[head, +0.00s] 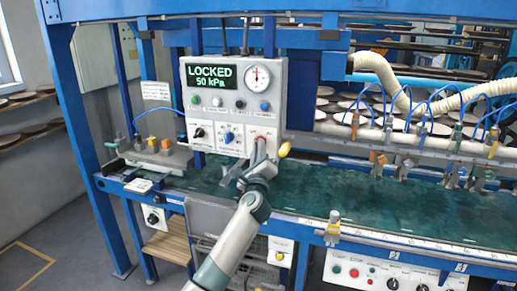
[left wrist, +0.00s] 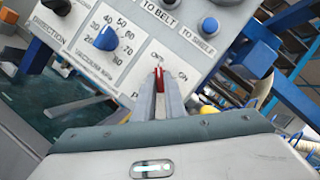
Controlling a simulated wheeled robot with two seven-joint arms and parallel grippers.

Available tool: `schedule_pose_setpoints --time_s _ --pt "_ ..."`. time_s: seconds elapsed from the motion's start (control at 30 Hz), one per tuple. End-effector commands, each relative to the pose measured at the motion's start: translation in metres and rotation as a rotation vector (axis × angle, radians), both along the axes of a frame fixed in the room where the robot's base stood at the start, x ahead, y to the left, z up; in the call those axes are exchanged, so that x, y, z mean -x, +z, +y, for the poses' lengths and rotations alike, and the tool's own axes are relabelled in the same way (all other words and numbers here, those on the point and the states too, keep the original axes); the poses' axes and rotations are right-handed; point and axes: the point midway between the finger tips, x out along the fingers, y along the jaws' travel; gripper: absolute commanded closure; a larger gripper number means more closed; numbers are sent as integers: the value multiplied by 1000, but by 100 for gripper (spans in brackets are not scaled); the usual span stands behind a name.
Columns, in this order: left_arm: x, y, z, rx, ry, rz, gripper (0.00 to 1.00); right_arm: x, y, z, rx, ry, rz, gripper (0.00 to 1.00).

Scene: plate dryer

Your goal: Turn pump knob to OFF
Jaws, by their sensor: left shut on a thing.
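The white control panel (head: 220,128) has a display reading LOCKED, 50 kPa, and a dial gauge. The pump knob is a small red handle (left wrist: 159,80) at the panel's lower right, with short labels beside it; ON is readable on the right, and the other looks like OFF. My left gripper (head: 259,150) reaches up to that corner and is shut on the red knob. In the left wrist view (left wrist: 160,92) both fingers flank the knob and hide its lower part. My right gripper is in neither view.
A blue vacuum knob (left wrist: 107,38) with a number scale sits left of the pump knob. A black direction knob (head: 199,132) is farther left. A yellow rounded part (head: 284,150) is close to the right of my gripper. The green belt (head: 330,195) runs below.

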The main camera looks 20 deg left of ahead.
Motion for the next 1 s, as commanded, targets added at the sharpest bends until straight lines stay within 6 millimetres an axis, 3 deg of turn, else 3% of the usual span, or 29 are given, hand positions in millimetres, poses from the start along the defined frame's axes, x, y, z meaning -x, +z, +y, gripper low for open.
schedule_pose_setpoints --time_s 0.47,0.5,0.57,1.0 --pt "0 -1 0 22 0 3 100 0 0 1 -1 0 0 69" --pt "0 -1 0 22 0 3 85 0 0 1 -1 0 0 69" --pt "0 -1 0 22 0 3 71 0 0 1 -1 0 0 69" --pt "3 -1 -1 20 0 1 71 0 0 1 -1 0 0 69"
